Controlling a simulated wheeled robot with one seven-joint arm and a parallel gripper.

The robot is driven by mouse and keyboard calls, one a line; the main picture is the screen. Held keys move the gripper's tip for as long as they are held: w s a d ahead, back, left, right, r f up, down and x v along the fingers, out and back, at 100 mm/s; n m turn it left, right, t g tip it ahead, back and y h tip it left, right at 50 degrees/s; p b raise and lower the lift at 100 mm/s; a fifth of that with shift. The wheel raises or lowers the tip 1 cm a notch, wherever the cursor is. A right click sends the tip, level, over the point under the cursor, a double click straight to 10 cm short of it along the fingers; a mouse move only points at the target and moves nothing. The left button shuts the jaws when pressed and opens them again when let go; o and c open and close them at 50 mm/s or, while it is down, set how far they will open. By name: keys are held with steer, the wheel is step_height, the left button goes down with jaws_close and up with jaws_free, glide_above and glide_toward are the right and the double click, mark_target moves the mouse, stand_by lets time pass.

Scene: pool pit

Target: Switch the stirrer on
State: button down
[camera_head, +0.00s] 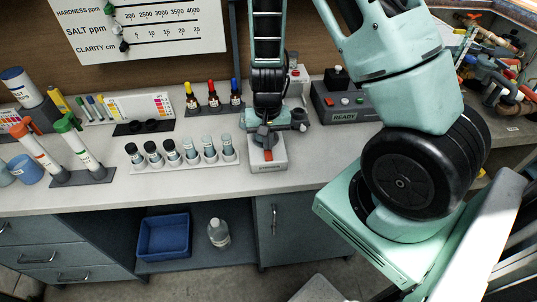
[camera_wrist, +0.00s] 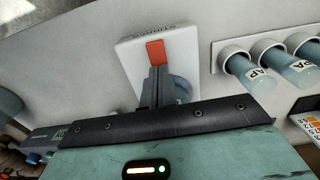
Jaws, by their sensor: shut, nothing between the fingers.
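A bluish round part of the stirrer is partly hidden behind the fingers.
A grey box marked READY (camera_head: 345,116) is at the right. Bare counter (camera_head: 318,160) lies right of the stirrer.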

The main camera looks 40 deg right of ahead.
steer(key=shift+f+b, duration=0.4)
steer(key=shift+f, duration=0.1)
steer(key=shift+r, duration=0.1)
step_height(320, 180, up, 7)
steer(key=p, duration=0.6)
stand_by(0.4)
stand_by(0.4)
